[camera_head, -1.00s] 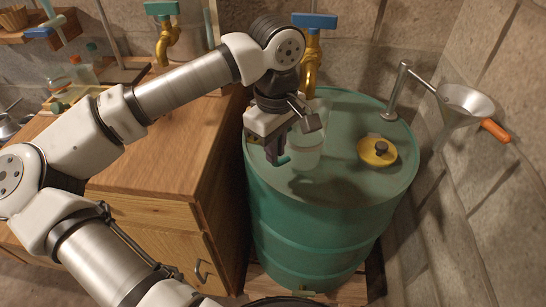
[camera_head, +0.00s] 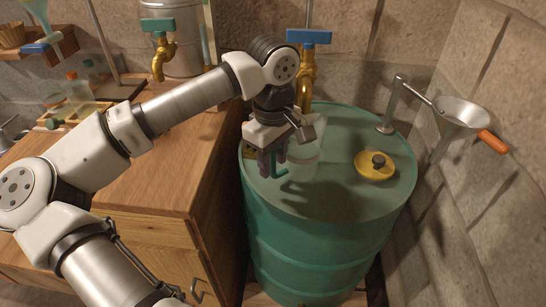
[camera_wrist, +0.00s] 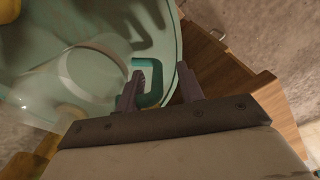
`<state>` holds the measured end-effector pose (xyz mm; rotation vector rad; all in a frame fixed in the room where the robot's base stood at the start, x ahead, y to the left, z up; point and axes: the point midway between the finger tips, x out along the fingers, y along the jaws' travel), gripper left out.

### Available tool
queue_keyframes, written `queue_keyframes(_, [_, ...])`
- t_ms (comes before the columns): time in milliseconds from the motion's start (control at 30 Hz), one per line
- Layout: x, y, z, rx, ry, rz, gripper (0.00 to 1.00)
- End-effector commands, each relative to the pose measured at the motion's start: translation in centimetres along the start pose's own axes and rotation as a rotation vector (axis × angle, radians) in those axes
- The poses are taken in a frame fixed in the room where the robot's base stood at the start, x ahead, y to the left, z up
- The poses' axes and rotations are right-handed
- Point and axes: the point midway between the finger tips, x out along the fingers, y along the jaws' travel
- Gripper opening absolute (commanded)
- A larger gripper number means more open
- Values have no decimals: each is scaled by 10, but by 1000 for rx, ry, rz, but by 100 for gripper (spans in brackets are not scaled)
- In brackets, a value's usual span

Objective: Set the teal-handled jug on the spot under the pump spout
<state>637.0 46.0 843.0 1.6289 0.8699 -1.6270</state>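The jug (camera_head: 305,157) is pale and translucent and stands on the green drum's top, partly hidden behind my gripper. Its teal handle (camera_head: 281,172) points to the left. In the wrist view the jug (camera_wrist: 92,72) is a faint round rim, with the handle (camera_wrist: 152,97) at its right. My gripper (camera_head: 272,165) is low at the handle. In the wrist view its fingers (camera_wrist: 158,83) are apart, one at the handle's loop and one outside it, with a gap visible between them.
The green drum (camera_head: 320,245) carries a yellow cap (camera_head: 374,166) right of the jug. A metal post (camera_head: 391,105) and a funnel (camera_head: 462,112) with an orange handle stand near the right wall. A wooden cabinet (camera_head: 150,165) is left, with another brass tap (camera_head: 160,50) behind it.

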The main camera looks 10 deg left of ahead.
Motion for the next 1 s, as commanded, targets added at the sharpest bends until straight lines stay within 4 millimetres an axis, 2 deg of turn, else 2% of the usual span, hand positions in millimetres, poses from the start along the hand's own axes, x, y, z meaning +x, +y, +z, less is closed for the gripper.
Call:
queue_keyframes(233, [0, 0, 0, 0, 0, 0, 38])
queue_keyframes(367, [-9, 0, 0, 0, 1, 1, 38])
queue_keyframes(467, [-25, 0, 0, -1, 2, 1, 38])
queue_keyframes(800, [-102, 0, 0, -1, 1, 1, 38])
queue_keyframes(1000, [-130, 0, 0, 1, 0, 1, 38])
